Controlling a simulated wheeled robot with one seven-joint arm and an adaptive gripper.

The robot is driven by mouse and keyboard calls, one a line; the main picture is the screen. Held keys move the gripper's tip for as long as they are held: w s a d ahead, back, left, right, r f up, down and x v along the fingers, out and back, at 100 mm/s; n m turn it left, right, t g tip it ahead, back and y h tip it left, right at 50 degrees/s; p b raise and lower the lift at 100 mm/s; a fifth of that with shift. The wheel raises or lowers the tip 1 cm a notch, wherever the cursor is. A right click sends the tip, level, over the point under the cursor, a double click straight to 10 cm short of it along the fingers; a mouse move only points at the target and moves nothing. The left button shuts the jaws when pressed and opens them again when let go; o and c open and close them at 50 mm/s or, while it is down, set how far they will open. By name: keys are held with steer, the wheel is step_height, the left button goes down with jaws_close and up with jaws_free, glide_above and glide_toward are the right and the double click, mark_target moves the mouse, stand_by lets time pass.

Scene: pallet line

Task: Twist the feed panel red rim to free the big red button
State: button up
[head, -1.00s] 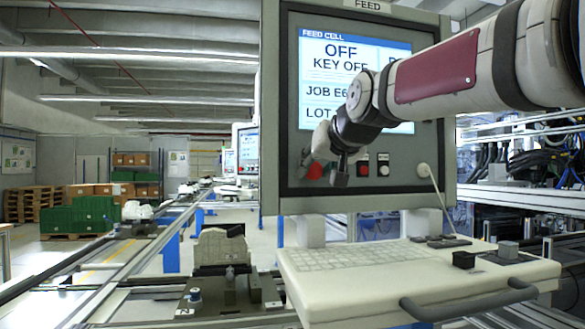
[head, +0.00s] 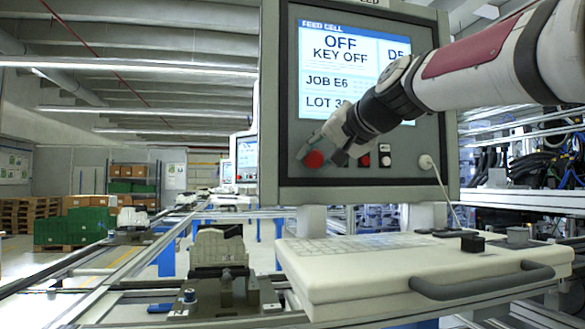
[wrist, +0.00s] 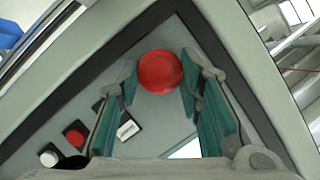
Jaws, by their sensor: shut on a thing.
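The feed panel (head: 290,180) is a grey upright box with a lit screen. Its big red button (head: 314,159) sits low at the left of its face, and shows whole from the front in the wrist view (wrist: 160,71). My gripper (head: 322,155) is at the button, with one finger on each side. In the wrist view my gripper's (wrist: 159,84) green-padded fingers are shut on the button's red rim. A separate rim cannot be told from the button face. The screen (head: 345,75) reads OFF, KEY OFF.
A small red button (wrist: 75,133), a white button (wrist: 48,155) and a pale-labelled control (wrist: 127,129) sit beside the big one. A keyboard shelf (head: 400,265) with a handle juts out below the panel. A cord hangs at the panel's lower right.

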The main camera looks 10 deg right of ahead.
steer(key=shift+f+m+y+b, duration=0.15)
steer(key=shift+m+y+b, duration=0.25)
steer(key=shift+m+b, duration=0.25)
steer(key=o, duration=1.2)
steer(key=v, duration=1.2)
steer(key=shift+s, duration=0.1)
